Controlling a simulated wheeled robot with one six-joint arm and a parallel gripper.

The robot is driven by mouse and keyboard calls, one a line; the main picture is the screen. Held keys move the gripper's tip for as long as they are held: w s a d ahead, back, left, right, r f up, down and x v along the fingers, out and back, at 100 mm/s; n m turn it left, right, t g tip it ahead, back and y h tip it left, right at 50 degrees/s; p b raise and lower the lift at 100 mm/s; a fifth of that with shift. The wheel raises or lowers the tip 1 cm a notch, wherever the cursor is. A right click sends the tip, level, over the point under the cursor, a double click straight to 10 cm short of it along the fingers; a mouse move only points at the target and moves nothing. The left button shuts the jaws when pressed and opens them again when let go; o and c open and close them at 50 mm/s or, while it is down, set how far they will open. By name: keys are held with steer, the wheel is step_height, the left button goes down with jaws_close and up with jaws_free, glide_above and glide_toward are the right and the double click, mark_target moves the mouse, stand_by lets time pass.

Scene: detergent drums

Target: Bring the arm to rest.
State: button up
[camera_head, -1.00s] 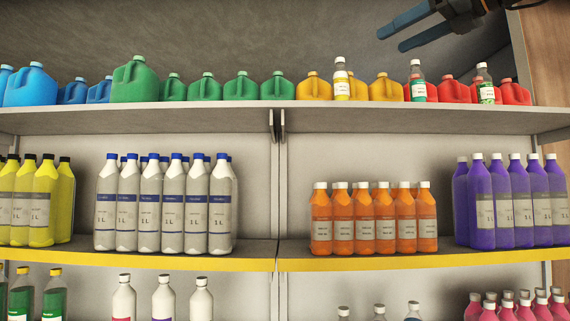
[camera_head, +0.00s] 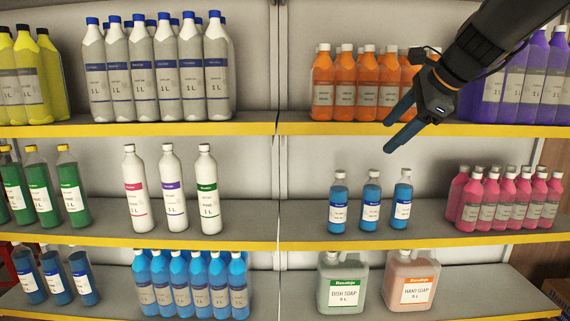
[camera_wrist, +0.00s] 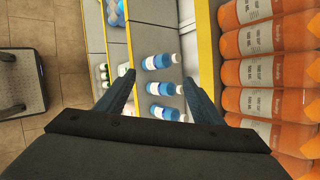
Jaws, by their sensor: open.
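My gripper (camera_head: 393,121) is in the upper right of the head view, in front of the shelving, its fingers pointing down and to the left. Its jaws are open and empty. In the wrist view my gripper (camera_wrist: 160,95) shows its two fingers spread apart, with small blue bottles (camera_wrist: 163,88) visible beyond and between them. Orange bottles (camera_head: 345,85) stand on the shelf behind my gripper, and some are partly hidden by it. In the wrist view the orange bottles (camera_wrist: 262,73) fill the right side, close to the right finger.
The shelf's yellow edge (camera_head: 330,128) runs near my gripper. Small blue bottles (camera_head: 371,200) stand below it and pink bottles (camera_head: 505,200) to the lower right. Purple bottles (camera_head: 530,80) stand behind my arm. Tiled floor (camera_wrist: 60,40) shows at the left of the wrist view.

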steer(key=s+a+f+n+g+h+b, duration=0.1)
steer(key=s+f+n, duration=0.5)
steer(key=f, duration=0.6)
steer(key=s+a+f+n+g+h+b, duration=0.1)
steer(key=s+a+f+n+g, duration=0.2)
steer(key=s+f+n, duration=0.4)
steer(key=s+a+f+n+g+h+b, duration=0.1)
steer(key=s+f+n, duration=0.5)
steer(key=f, duration=1.2)
steer(key=s+a+g+h, duration=0.1)
steer(key=s, duration=0.2)
steer(key=shift+s+f, duration=0.15)
steer(key=shift+f, duration=0.2)
